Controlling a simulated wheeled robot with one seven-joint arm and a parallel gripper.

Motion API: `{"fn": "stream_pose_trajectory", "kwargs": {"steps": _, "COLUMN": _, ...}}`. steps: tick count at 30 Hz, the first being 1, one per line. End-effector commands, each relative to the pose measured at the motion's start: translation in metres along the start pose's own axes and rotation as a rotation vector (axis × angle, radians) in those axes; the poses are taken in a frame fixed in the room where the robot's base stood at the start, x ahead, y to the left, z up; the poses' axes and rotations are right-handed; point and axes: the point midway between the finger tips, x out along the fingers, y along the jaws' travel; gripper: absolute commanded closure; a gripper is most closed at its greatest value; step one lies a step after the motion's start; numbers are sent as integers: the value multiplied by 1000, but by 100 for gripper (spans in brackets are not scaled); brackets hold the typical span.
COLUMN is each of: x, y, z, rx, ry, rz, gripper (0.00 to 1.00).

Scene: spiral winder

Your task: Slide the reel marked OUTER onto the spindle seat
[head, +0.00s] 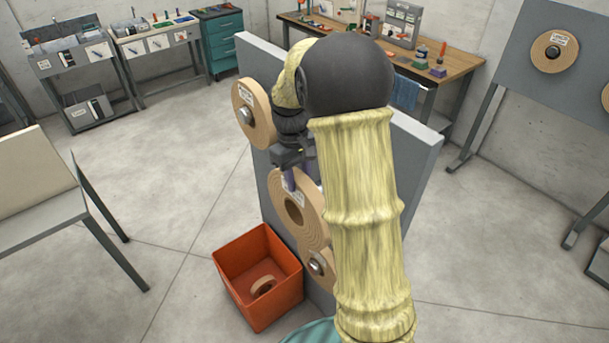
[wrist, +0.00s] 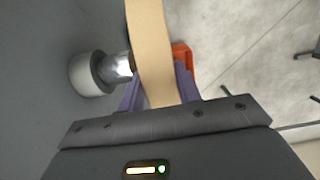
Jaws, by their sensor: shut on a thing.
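My gripper (head: 289,180) is shut on the rim of a tan reel (head: 279,214) with a pale label too small to read. The reel hangs upright in front of the grey panel's face, its round centre hole showing in the head view. In the wrist view the held reel (wrist: 151,45) is edge-on between the purple fingers (wrist: 160,90). A spindle seat (wrist: 90,73), a grey collar with a shiny metal pin, sticks out from the panel just left of the reel. The pin's tip is close to the reel's side; I cannot tell whether it enters the hole.
Two other tan reels, one at upper left (head: 264,117) and one at lower right (head: 318,279), sit on the grey panel (head: 415,165). An orange bin (head: 232,272) with a small reel (head: 262,287) inside stands on the floor below.

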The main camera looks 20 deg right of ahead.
Motion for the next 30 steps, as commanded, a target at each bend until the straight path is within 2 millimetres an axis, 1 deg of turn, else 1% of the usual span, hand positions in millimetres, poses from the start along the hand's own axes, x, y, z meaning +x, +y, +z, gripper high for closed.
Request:
{"fn": "stream_pose_trajectory", "kwargs": {"steps": 19, "x": -2, "y": -49, "z": -1, "rx": -3, "ry": 7, "rz": 4, "gripper": 100}}
{"fn": "stream_pose_trajectory", "kwargs": {"steps": 21, "x": -7, "y": -54, "z": 0, "rx": -2, "ry": 6, "rz": 4, "gripper": 100}}
{"fn": "stream_pose_trajectory", "kwargs": {"steps": 30, "x": -12, "y": -73, "z": 1, "rx": -2, "ry": 6, "rz": 4, "gripper": 100}}
